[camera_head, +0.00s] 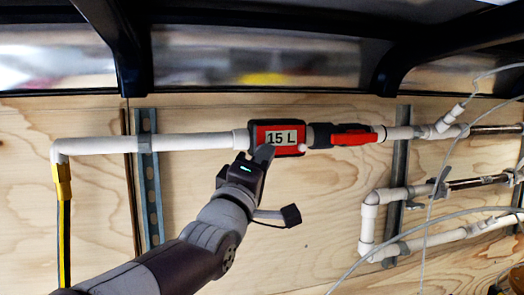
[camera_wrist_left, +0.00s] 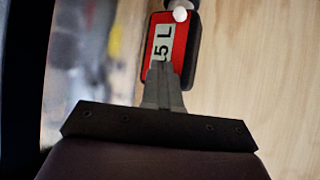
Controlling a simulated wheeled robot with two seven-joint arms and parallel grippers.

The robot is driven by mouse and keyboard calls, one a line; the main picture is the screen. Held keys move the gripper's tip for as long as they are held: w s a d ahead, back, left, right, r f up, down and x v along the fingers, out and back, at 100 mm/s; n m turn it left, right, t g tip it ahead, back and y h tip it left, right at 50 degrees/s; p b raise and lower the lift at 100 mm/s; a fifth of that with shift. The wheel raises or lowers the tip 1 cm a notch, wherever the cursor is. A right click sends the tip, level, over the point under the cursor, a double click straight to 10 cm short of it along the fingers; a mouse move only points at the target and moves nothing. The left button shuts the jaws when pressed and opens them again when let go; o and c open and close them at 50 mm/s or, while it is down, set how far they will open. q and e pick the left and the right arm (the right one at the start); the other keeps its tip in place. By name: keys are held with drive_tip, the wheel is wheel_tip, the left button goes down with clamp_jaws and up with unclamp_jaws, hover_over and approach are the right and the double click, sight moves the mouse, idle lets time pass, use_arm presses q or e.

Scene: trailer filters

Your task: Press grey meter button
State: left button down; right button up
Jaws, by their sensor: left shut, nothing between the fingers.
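The meter (camera_head: 277,126) is a red and black box on the white pipe, and its display (camera_head: 281,138) reads "15 L". A small pale round button (camera_head: 302,147) sits at the meter's lower right corner in the head view. In the left wrist view the meter (camera_wrist_left: 180,62) is turned on end, with the pale button (camera_wrist_left: 180,14) at its top. My left gripper (camera_head: 264,153) is shut and empty, its tips at the meter's lower left, apart from the button. In the wrist view the fingertips (camera_wrist_left: 160,70) overlap the display's near end; contact is unclear. My right gripper is not in view.
White pipes (camera_head: 368,222) and thin grey cables (camera_head: 440,170) fill the right side. A metal rail (camera_head: 148,185) stands left.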

use_arm(q)
drive_tip(key=shift+w+a, duration=0.15)
drive_tip(key=shift+w, duration=0.35)
idle(0.3)
idle(0.4)
drive_tip(key=shift+s+d+b, duration=0.25)
drive_tip(key=shift+s+b, duration=0.45)
drive_tip(key=shift+s, duration=0.15)
drive_tip(key=s+b, duration=0.1)
drive_tip(key=s+d+b, duration=0.1)
drive_tip(key=s, duration=0.1)
drive_tip(key=s+b, duration=0.1)
drive_tip(key=shift+s+d, duration=0.25)
drive_tip(key=shift+s, duration=0.15)
